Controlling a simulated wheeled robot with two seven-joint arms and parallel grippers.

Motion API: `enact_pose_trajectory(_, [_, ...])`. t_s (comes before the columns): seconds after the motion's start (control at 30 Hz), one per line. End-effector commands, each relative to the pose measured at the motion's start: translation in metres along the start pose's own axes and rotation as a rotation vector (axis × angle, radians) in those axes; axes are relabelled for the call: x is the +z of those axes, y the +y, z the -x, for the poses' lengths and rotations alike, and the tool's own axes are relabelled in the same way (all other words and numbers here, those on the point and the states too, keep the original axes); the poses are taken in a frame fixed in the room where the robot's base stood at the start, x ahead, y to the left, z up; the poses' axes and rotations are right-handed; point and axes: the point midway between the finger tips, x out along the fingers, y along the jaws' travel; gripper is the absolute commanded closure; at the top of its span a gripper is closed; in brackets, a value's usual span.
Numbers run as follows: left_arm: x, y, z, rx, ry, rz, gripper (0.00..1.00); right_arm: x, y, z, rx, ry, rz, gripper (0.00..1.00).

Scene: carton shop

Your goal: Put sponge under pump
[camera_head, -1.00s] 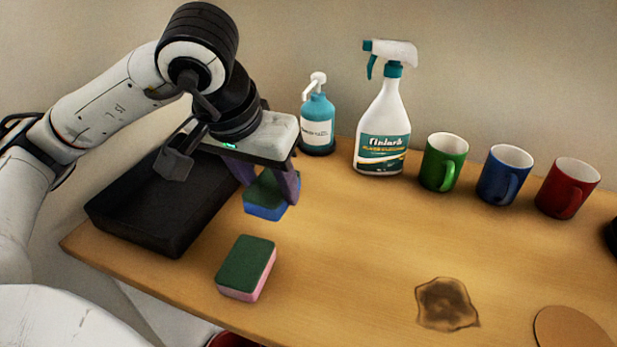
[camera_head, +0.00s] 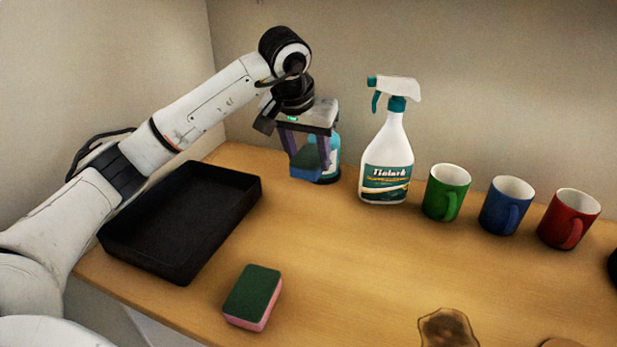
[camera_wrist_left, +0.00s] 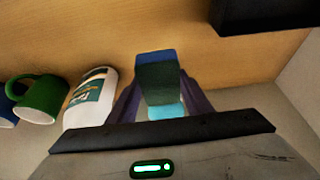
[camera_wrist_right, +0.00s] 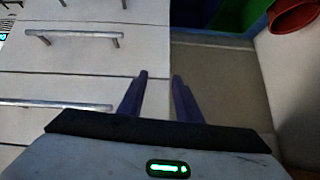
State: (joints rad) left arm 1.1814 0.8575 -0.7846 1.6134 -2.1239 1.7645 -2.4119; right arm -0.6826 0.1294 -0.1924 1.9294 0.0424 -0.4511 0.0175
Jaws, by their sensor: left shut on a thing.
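My left gripper (camera_head: 307,155) is shut on a sponge (camera_head: 305,162) with a blue body and a dark green top. It holds the sponge in front of the teal pump bottle (camera_head: 331,165), which is mostly hidden behind the gripper. In the left wrist view the sponge (camera_wrist_left: 157,82) sits between the fingers, with a bit of teal bottle (camera_wrist_left: 166,112) showing past it. A second sponge (camera_head: 252,297), pink with a green top, lies on the table front. My right gripper (camera_wrist_right: 160,78) shows in its wrist view, open and empty.
A white spray bottle (camera_head: 386,160) stands just right of the pump. Green (camera_head: 445,193), blue (camera_head: 506,206) and red (camera_head: 568,219) mugs stand farther right. A black tray (camera_head: 130,250) is at the left. A brown stain (camera_head: 447,328) marks the front. The table's middle is clear.

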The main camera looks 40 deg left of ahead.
Motion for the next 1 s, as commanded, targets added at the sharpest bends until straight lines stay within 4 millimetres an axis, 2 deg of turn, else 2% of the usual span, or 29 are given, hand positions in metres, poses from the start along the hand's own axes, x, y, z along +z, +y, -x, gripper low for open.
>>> enact_pose_trajectory(0.03, [0.008, -0.001, -0.012, -0.003, -0.008, -0.004, 0.78, 0.002, 0.0, -0.001, 0.0, -0.003, 0.001, 0.69])
enact_pose_trajectory(0.23, [0.015, -0.001, -0.027, -0.002, -0.006, -0.003, 0.78, 0.005, 0.001, -0.001, 0.0, -0.009, 0.002, 0.69])
enact_pose_trajectory(0.43, [0.027, -0.001, -0.054, -0.003, -0.008, -0.003, 0.78, 0.004, 0.0, 0.0, -0.001, -0.009, 0.003, 0.69])
enact_pose_trajectory(0.93, [0.027, -0.001, -0.066, -0.003, -0.004, -0.003, 0.78, 0.005, -0.001, 0.001, -0.003, -0.008, 0.002, 0.69])
enact_pose_trajectory(0.97, [0.026, -0.001, -0.065, -0.002, -0.004, -0.002, 0.5, 0.004, -0.001, 0.002, -0.003, -0.008, 0.002, 0.69])
enact_pose_trajectory(1.0, [0.026, -0.001, -0.065, -0.002, -0.004, -0.002, 0.43, 0.004, -0.001, 0.002, -0.003, -0.008, 0.002, 0.69])
